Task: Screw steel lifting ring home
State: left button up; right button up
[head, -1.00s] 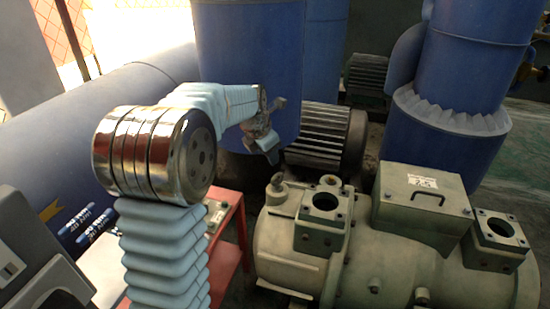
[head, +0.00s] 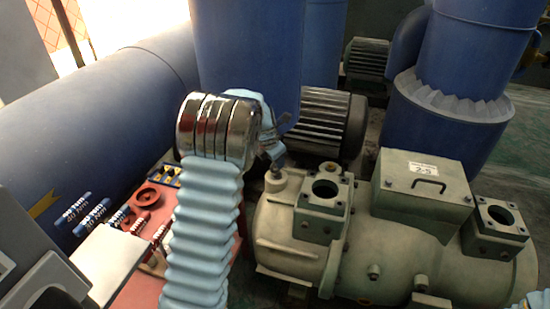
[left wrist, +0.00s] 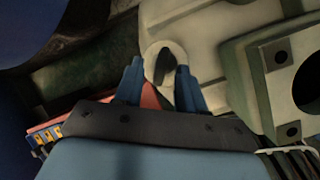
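In the head view my left gripper (head: 274,152) is right above the ring's place at the left end of the grey-green compressor (head: 375,240). My arm and gripper hide most of the ring there. My right gripper is not in view.
A red table (head: 140,290) at the left holds a red ring-shaped part (head: 147,196), a tray with blue and yellow parts (head: 168,172) and several small parts. A large blue tank (head: 100,120) lies behind it. A flanged port (head: 325,190) stands right of the ring. A finned motor (head: 325,125) is behind.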

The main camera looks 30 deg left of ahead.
pick_arm(q)
grip_shut()
jog(key=shift+a, duration=0.1)
dwell(0.4)
